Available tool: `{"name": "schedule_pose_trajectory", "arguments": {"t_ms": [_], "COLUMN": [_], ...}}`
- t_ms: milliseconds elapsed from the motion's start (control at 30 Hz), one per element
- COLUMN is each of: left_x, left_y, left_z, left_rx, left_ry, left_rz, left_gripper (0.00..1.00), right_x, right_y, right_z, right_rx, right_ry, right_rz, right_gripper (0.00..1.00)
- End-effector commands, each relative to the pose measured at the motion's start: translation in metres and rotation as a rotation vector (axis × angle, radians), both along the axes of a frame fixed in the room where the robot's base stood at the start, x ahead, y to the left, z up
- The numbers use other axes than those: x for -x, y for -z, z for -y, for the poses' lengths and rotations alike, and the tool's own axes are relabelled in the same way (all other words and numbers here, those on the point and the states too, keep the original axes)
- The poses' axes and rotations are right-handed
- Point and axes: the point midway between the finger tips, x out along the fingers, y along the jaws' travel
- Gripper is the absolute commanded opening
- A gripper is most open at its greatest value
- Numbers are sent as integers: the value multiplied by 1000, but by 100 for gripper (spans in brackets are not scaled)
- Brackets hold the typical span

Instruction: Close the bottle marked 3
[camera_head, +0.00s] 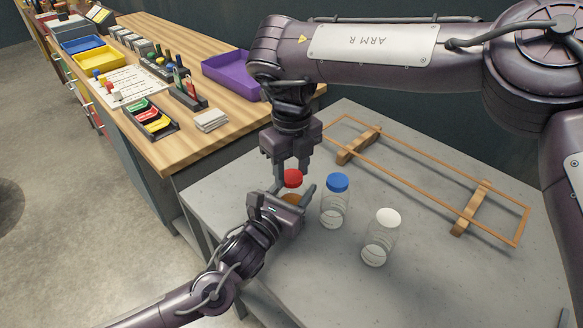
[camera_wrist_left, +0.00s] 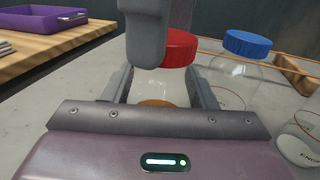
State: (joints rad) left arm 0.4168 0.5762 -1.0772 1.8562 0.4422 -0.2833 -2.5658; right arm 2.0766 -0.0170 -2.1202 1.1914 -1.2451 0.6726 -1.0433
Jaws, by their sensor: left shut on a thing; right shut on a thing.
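A clear bottle (camera_wrist_left: 160,84) with something orange at its bottom stands on the grey table, between the fingers of my left gripper (camera_head: 295,192). My left gripper is shut on this bottle, low on its body. A red cap (camera_head: 292,178) is at the bottle's mouth; it also shows in the left wrist view (camera_wrist_left: 182,47). My right gripper (camera_head: 290,170) points down from above and is shut on the red cap. I cannot tell whether the cap is seated or just resting there. The number on this bottle is hidden.
A blue-capped bottle (camera_head: 334,206) and a white-capped bottle (camera_head: 380,240) stand close to the right. A wooden frame rack (camera_head: 420,185) lies behind them. A wooden bench (camera_head: 190,145) with a purple tray (camera_head: 232,76) and several small items is at the back left.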

Motion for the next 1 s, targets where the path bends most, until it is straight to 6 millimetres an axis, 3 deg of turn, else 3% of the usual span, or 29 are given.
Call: {"name": "schedule_pose_trajectory", "arguments": {"t_ms": [300,1000], "left_x": [0,1], "left_y": [1,1], "left_z": [0,0], "left_rx": [-1,-1], "left_ry": [1,1], "left_rz": [-2,-2], "left_gripper": [0,0], "right_x": [0,0], "right_y": [1,1], "right_z": [0,2], "right_rx": [-2,-1], "right_ry": [850,2451], "right_rz": [-3,2], "right_gripper": [23,23]}}
